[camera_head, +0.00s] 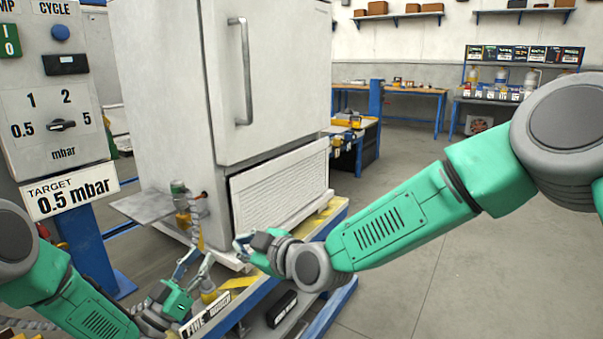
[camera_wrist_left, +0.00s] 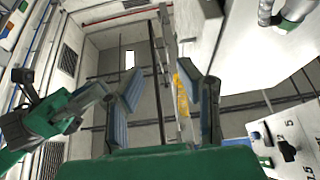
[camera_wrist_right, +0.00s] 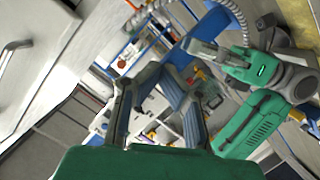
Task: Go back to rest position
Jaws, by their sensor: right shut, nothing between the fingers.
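My left gripper (camera_head: 194,268) is low at the left of the head view, in front of the appliance's lower left corner. Its fingers stand apart with nothing between them; the gap also shows in the left wrist view (camera_wrist_left: 168,98). My right gripper (camera_head: 244,246) is in front of the louvred lower panel, to the right of and slightly above the left gripper. It is shut and empty; its fingers also show in the right wrist view (camera_wrist_right: 158,100). My right arm reaches in across the right half of the head view.
A white appliance (camera_head: 165,75) with a louvred panel (camera_head: 280,188) stands on a blue-edged bench (camera_head: 335,222). A control panel (camera_head: 50,100) reading "TARGET 0.5 mbar" is at left. A valve with a hose (camera_head: 183,205) stands near a small shelf (camera_head: 143,207). Floor at right is clear.

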